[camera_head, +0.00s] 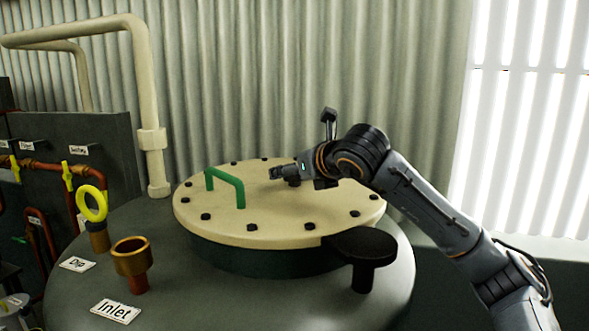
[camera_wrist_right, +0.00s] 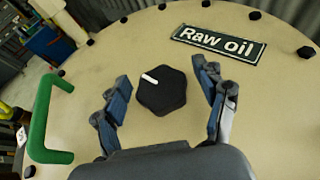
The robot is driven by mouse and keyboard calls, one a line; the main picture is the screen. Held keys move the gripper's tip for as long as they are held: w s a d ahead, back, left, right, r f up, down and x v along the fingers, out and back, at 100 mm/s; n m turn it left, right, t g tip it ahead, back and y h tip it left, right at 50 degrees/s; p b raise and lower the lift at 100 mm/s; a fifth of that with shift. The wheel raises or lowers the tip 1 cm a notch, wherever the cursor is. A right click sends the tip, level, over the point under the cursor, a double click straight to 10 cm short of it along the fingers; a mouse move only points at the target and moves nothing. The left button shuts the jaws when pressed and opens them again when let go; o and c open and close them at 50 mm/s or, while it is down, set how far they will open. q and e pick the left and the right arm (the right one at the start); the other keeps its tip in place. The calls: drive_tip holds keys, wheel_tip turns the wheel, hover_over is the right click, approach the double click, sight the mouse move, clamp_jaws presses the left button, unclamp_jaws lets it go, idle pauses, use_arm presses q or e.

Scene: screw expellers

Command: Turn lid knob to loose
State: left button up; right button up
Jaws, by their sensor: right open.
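The lid knob (camera_wrist_right: 162,92) is a black hexagonal knob with a white pointer mark toward its upper left in the right wrist view. It sits on the cream round lid (camera_head: 215,222) of a dark tank. My right gripper (camera_wrist_right: 163,88) is open, with one finger on each side of the knob and a gap showing on both sides. In the head view my right gripper (camera_head: 278,174) is over the lid's middle, and the knob is hard to tell apart from it there. My left gripper is not in view.
A green handle (camera_head: 228,184) stands on the lid's left part. A "Raw oil" label (camera_wrist_right: 218,44) lies near the knob. Dark bolts ring the lid. A black round pivot (camera_head: 360,245) is at its front right. A brass inlet (camera_head: 132,258) and yellow ring (camera_head: 92,203) stand left.

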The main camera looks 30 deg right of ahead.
drive_tip(key=shift+s, duration=0.1)
drive_tip(key=shift+c, duration=1)
drive_tip(key=c, duration=1)
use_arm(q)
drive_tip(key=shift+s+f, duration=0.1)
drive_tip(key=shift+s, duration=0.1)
use_arm(e)
drive_tip(key=shift+o, duration=0.2)
